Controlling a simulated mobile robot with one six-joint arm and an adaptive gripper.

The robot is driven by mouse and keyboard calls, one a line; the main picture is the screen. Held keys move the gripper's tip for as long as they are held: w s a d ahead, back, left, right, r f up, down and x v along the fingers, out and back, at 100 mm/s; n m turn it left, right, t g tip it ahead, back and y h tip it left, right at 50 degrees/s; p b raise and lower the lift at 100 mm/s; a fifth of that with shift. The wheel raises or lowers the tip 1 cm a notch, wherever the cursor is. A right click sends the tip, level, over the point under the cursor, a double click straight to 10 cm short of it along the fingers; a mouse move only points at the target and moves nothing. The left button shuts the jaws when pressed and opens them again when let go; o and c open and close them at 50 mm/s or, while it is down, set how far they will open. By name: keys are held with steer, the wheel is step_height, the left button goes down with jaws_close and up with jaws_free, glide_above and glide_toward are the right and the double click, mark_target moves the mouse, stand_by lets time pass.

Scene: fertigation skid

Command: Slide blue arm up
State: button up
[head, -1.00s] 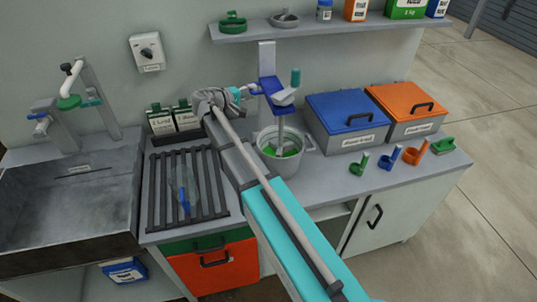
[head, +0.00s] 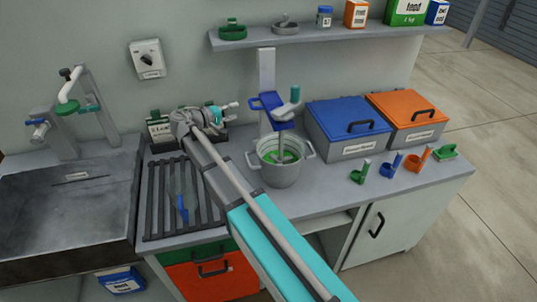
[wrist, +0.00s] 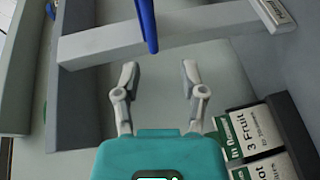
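The blue arm (head: 268,103) sits on a grey upright post (head: 267,72) on the worktop, under the shelf. A grey stirrer shaft (head: 283,143) hangs from it into a grey pot (head: 281,173) holding green material. My gripper (head: 232,108) is left of the blue arm, with a small gap between them. In the wrist view my gripper (wrist: 159,76) is open with nothing between its fingers. A thin blue edge (wrist: 147,22) shows beyond the fingertips there, apart from them; it looks like the blue arm.
A shelf (head: 320,37) with jars and boxes runs above. Label cards (head: 160,130) stand behind my wrist. A blue-lidded bin (head: 347,120) and an orange-lidded bin (head: 407,112) stand right of the pot. A drain rack (head: 160,215) and sink (head: 70,205) lie left.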

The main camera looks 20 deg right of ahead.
steer(key=p+v, duration=0.1)
steer(key=v, duration=0.5)
steer(key=s+d+f+m+g+y+p, duration=0.1)
steer(key=s+d+f+g+y+p, duration=0.2)
steer(key=s, duration=0.5)
steer(key=s+d+f+m+g+y+p, duration=0.1)
steer(key=s+d+f+g+y+p, duration=0.1)
steer(key=s+d+y, duration=0.5)
steer(key=shift+s+d+f+m+g+p, duration=0.45)
steer(key=shift+s+d+p, duration=0.55)
steer(key=shift+d+p, duration=0.45)
steer(key=shift+f, duration=0.1)
steer(key=w+a+r+n+t+h+b, duration=0.1)
steer(key=w+a+r+t+h+b, duration=0.2)
steer(key=w+a+h, duration=0.2)
steer(key=w+a+r+n+t+h+b, duration=0.2)
steer(key=w+a, duration=0.6)
steer(key=w, duration=0.4)
step_height(320, 180, up, 2)
steer(key=t+h+b, duration=0.1)
steer(key=h+b, duration=0.1)
steer(key=h, duration=0.1)
